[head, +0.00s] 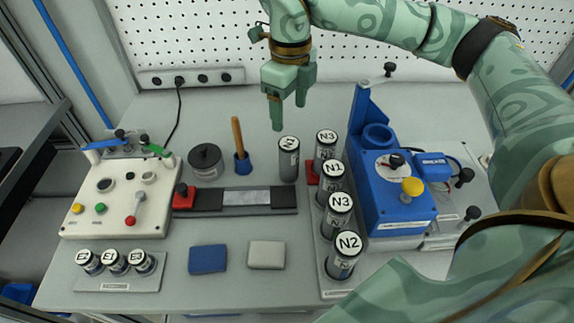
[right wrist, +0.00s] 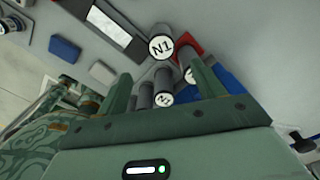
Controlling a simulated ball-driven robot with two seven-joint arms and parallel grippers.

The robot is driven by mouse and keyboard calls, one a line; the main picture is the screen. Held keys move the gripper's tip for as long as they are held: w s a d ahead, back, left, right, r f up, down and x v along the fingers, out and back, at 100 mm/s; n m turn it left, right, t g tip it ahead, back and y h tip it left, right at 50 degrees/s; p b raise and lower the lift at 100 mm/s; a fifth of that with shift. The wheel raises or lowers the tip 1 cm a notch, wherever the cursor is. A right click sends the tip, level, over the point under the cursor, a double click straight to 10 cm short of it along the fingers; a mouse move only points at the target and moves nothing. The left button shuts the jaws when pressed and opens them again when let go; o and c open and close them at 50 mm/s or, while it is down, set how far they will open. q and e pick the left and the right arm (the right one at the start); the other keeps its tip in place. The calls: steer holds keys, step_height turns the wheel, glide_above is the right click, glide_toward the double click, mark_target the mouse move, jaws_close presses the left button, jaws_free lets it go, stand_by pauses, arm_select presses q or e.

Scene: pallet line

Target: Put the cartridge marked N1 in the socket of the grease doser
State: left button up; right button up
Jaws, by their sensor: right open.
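My right gripper (head: 289,113) is open and empty, fingers pointing down, above and behind a grey cartridge (head: 289,165) that stands upright apart from the rack. Its label is hard to read in the head view; in the right wrist view a cartridge marked N1 (right wrist: 161,50) stands just beyond the open fingertips and looks like the same one. Another cartridge marked N1 (head: 332,178) stands in the rack among N3 and N2 cartridges. The blue grease doser (head: 385,195) is right of the rack, with a round, empty-looking socket (head: 377,135) at its back. My left gripper is out of view.
The cartridge rack (head: 330,284) and its several cartridges stand close beside the doser. Blue (head: 208,259) and grey (head: 267,255) pads lie in front.

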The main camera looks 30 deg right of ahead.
mark_target(289, 143)
step_height(289, 143, down, 8)
steer(key=shift+b, duration=0.9)
steer(key=f, duration=0.1)
steer(key=f+b, duration=0.1)
steer(key=f, duration=0.1)
steer(key=f+b, duration=0.1)
steer(key=f, duration=0.1)
steer(key=shift+w+d+f, duration=0.1)
steer(key=shift+w+f, duration=0.1)
steer(key=shift+w, duration=0.1)
steer(key=shift+r, duration=0.15)
steer(key=shift+c, duration=0.9)
steer(key=c, duration=1)
